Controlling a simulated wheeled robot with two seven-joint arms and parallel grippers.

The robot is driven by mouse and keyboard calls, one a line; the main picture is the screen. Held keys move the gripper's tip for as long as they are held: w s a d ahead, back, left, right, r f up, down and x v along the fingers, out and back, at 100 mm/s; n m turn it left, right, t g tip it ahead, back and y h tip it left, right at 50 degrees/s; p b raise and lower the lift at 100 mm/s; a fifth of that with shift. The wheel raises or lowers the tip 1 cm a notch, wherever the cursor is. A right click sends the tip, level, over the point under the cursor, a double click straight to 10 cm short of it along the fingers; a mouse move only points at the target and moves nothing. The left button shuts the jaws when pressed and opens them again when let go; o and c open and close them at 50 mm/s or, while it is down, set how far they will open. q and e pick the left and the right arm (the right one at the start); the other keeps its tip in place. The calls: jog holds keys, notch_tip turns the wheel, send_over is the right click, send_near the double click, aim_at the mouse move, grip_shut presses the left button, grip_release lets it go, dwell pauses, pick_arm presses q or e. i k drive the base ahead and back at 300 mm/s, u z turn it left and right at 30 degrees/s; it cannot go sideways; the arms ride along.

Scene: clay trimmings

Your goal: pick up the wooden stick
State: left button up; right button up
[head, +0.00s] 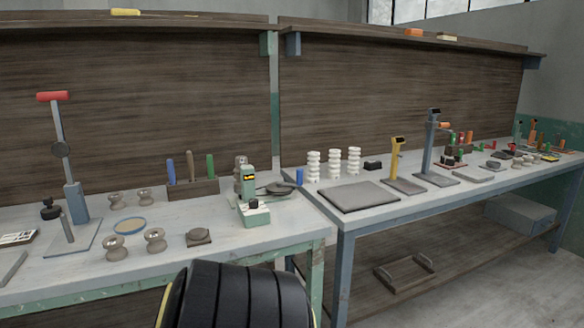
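I cannot make out a wooden stick for certain. A thin brown upright handle (190,166) stands in a dark tool block (193,189) on the left bench, between a blue handle (171,172) and a green handle (210,166). It is wood-coloured, but too small to tell whether it is a stick or a tool. Neither of my grippers shows in the head view.
The left bench (290,232) carries a red-handled press (70,160), several spool-like pieces and a green device (252,200). The right bench (330,222) holds white stacked pieces (334,165), a grey plate (357,196) and stands. A wooden tray (405,272) lies below.

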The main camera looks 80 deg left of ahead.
aim_at(189, 156)
jog(key=i, duration=0.25)
jog(key=u, duration=2.9)
